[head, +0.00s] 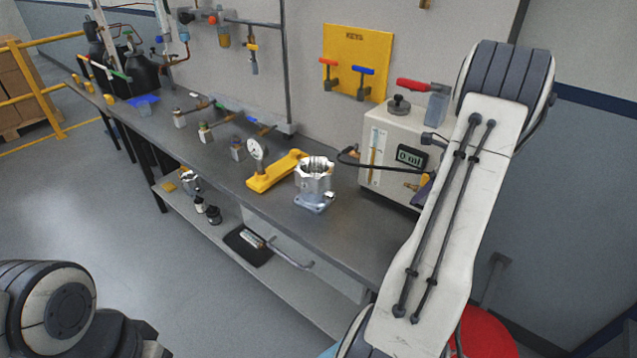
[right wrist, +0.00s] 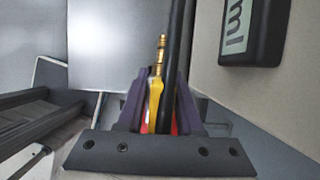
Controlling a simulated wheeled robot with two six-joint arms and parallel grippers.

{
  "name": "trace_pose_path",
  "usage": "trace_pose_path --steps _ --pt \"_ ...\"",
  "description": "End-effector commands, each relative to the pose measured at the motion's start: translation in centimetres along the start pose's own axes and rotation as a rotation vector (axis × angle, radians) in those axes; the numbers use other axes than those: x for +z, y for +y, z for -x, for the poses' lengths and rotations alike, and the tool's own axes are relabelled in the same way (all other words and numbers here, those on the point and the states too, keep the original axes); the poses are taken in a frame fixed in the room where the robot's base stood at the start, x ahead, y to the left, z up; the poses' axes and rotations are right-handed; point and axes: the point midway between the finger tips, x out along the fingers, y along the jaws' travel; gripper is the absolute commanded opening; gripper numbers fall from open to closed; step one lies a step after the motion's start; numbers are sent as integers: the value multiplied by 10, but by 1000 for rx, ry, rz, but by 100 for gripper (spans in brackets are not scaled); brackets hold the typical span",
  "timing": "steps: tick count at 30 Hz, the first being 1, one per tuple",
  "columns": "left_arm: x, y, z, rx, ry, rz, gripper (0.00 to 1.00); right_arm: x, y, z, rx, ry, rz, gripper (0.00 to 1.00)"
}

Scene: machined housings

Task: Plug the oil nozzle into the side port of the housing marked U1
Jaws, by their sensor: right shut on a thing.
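A silver machined housing (head: 313,180) stands upright on the workbench, with an open toothed top and a pale foot. I cannot read a U1 mark on it, and its side port is too small to make out. My right gripper (right wrist: 157,98) is shut on the oil nozzle (right wrist: 155,88), which has a yellow body and a brass tip pointing away from the fingers. In the head view this gripper (head: 425,188) is mostly hidden behind my right arm, in front of the oil unit, apart from the housing. My left gripper is out of view.
The oil unit (head: 385,150) with a "0 ml" display stands right of the housing; a black hose (head: 350,158) loops beside it. A yellow fixture (head: 275,175) with a gauge (head: 256,149) is left of the housing. Another metal part (head: 190,181) sits on the lower shelf.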

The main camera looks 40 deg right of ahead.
Motion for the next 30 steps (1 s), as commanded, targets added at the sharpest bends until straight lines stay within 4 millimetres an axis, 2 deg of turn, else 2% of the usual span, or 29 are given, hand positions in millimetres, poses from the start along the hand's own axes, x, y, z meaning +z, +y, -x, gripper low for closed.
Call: trace_pose_path --steps 14,17,20,27,30 --pt "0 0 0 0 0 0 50 0 0 0 -1 0 0 0" --pt "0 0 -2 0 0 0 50 3 2 -7 3 -1 5 0" --pt "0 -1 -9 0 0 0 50 13 7 -29 10 -4 17 0" --pt "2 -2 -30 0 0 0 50 47 33 -105 26 -7 56 0" --pt "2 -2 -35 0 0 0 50 56 44 -128 30 -4 67 0"
